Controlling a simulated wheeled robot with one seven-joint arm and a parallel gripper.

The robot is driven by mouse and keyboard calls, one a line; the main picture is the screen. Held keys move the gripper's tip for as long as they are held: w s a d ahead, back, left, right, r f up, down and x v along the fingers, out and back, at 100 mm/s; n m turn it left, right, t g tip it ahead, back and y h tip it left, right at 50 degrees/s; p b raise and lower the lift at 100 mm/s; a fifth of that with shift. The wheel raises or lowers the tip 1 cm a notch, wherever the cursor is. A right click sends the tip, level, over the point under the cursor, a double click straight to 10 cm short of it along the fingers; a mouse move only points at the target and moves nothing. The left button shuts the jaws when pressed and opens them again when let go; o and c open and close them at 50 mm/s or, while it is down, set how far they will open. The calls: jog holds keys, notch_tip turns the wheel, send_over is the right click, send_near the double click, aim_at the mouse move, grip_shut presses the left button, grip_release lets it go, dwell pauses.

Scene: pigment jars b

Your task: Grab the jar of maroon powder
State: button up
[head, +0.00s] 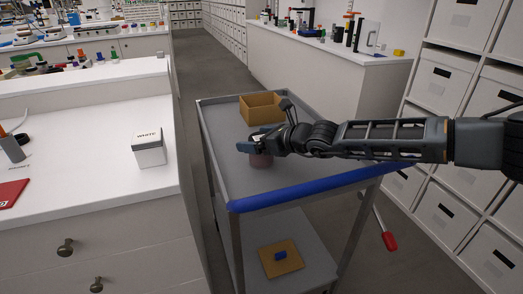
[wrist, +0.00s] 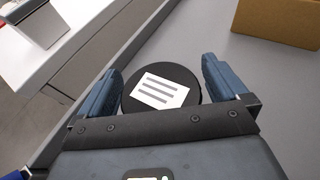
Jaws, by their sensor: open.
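A jar (head: 262,161) with dull reddish-maroon contents stands on the grey top shelf of the cart, mostly hidden in the head view under my gripper (head: 258,144). In the wrist view its round black lid (wrist: 160,90) with a white lined label lies between the two blue fingers of my gripper (wrist: 162,88). The fingers are apart, one on each side of the lid. I cannot tell whether either finger touches the jar. The label's writing is too small to read.
An open cardboard box (head: 261,108) stands behind the jar on the cart (head: 226,165). A blue bar (head: 300,192) runs along the cart's front edge. A white box (head: 149,148) sits on the counter to the left. White drawers (head: 450,208) line the right side.

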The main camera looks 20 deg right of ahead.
jog(key=shift+a, duration=0.1)
jog(key=c, duration=1.1)
jog(key=shift+o, duration=0.2)
jog(key=shift+r, duration=0.1)
